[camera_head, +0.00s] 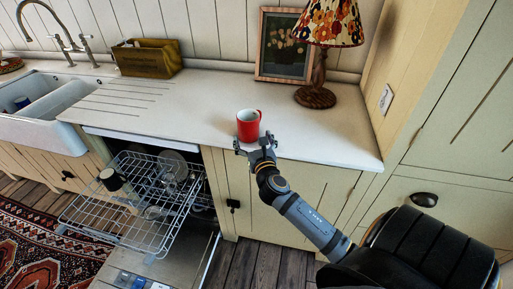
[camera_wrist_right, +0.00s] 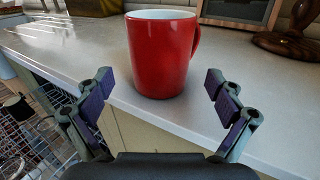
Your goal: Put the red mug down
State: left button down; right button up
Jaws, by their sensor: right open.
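The red mug (camera_head: 248,126) stands upright on the white countertop (camera_head: 205,105), near its front edge. It has a white inside and its handle points right. My right gripper (camera_head: 256,143) is just in front of the mug at the counter edge. In the right wrist view the red mug (camera_wrist_right: 161,55) stands ahead of the two fingers, and my right gripper (camera_wrist_right: 155,98) is open and empty, with a gap between each finger and the mug. My left gripper is not in view.
An open dishwasher rack (camera_head: 135,205) with glasses and a dark cup is below the counter at left. A lamp (camera_head: 318,95), a framed picture (camera_head: 284,48) and a wooden box (camera_head: 147,60) stand at the back. Counter around the mug is clear.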

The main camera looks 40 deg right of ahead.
jog(key=v, duration=0.8)
jog(key=shift+b, duration=0.4)
jog(key=shift+w, duration=0.1)
jog(key=s+d+f+m+g+y, duration=0.1)
jog(key=s+f+m+g, duration=0.2)
jog(key=f, duration=0.9)
jog(key=s+d+f+m+g+y, duration=0.15)
jog(key=f+m, duration=0.45)
jog(key=f, duration=0.6)
jog(key=s+d+f+m+g, duration=0.1)
jog(key=s+f+m+g, duration=0.25)
jog(key=f, duration=0.85)
jog(key=s+a+f+m+g+y, duration=0.1)
jog(key=s+a+f+m+g, duration=0.25)
jog(key=s+f+m, duration=0.7)
jog(key=s+a+f+m+g+y, duration=0.1)
jog(key=s+a+f+m+g, duration=0.2)
jog(key=s+f, duration=0.55)
jog(key=s+a+f+m+g+y, duration=0.15)
jog(key=s+f+m, duration=0.35)
jog(key=s, duration=0.6)
jog(key=r+p, duration=0.2)
jog(key=r, duration=0.1)
jog(key=r+p, duration=0.1)
jog(key=p, duration=0.1)
jog(key=shift+w+a+r, duration=0.1)
jog(key=shift+a+r, duration=0.05)
jog(key=shift+a, duration=0.25)
